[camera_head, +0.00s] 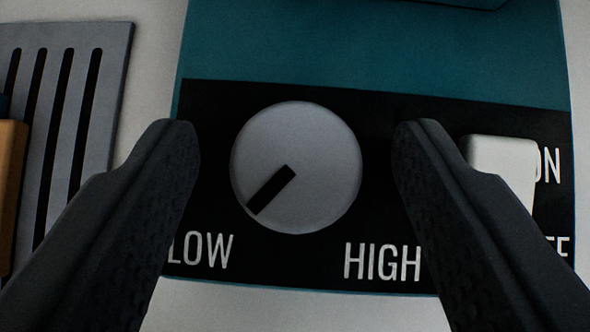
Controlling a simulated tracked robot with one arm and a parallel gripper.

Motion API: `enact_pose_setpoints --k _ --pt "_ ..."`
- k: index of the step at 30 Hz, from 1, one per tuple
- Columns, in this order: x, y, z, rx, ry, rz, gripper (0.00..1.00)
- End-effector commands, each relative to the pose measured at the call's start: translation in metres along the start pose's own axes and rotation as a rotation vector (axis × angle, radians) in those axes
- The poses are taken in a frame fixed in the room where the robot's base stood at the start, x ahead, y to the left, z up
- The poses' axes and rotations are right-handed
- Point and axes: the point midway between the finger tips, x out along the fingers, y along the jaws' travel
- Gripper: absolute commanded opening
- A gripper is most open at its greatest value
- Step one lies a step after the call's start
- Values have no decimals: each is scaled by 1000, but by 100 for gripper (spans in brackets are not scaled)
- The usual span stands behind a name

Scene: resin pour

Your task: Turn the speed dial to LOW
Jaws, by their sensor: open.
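The round grey speed dial (312,165) sits on the black front panel of a teal machine. Its black pointer mark (270,190) points down and left, toward the LOW label (200,251). The HIGH label (382,262) is at the dial's lower right. My gripper (297,137) is open, with one dark finger on each side of the dial. A gap of black panel shows between the dial and each finger in this view. How far the fingertips are from the panel in depth, I cannot tell.
A white switch (500,165) stands right of the dial, partly behind my right finger, beside ON and a mostly hidden lower label. A grey slotted plate (110,75) and an orange object (10,180) lie at the left. Pale surface shows below the machine.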

Motion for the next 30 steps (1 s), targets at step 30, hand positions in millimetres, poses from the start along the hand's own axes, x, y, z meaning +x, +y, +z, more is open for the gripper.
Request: enact_pose_setpoints --k 30 --pt "-120 0 0 0 -1 0 55"
